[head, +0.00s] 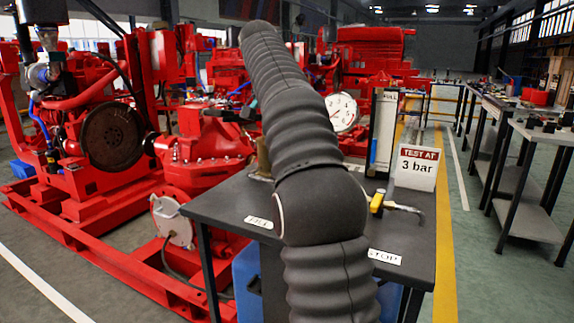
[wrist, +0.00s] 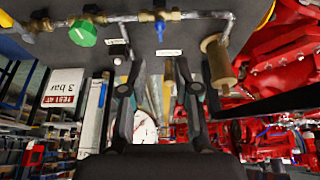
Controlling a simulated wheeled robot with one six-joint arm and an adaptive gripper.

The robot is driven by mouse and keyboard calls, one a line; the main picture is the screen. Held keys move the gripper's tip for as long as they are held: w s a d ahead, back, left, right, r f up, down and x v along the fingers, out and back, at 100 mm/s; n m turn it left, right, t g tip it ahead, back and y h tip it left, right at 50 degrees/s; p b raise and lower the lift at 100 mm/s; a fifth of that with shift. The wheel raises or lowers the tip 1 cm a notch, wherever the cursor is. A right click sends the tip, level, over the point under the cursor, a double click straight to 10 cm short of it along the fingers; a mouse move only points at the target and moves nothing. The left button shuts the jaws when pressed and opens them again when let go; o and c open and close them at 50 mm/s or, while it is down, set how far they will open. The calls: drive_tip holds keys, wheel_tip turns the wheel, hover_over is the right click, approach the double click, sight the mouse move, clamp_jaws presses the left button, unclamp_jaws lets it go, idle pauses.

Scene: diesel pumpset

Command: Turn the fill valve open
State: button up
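In the wrist view, which looks upside down, a pipe with valves runs along the top. A valve with a blue handle (wrist: 160,27) sits at its middle, and a green round knob (wrist: 83,33) is to the left. Two white labels lie below the pipe, too small to read there. In the head view a FILL label (head: 258,222) and a STOP label (head: 384,257) are on the dark table (head: 228,197). My arm hides the table between them, including the blue and green valves. My gripper (wrist: 158,90) is open and empty, its fingers apart from the valves.
A brass cylinder (wrist: 215,60) stands near the right finger. A round gauge (head: 342,112), a yellow handle (head: 377,201) and a 3 bar sign (head: 416,167) are on the table. Red pumpsets (head: 95,170) crowd the left. The floor aisle at right is clear.

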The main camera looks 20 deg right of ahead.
drive_tip(key=b+x, duration=0.2)
drive_tip(key=x, duration=0.9)
drive_tip(key=shift+a, duration=0.1)
clamp_jaws()
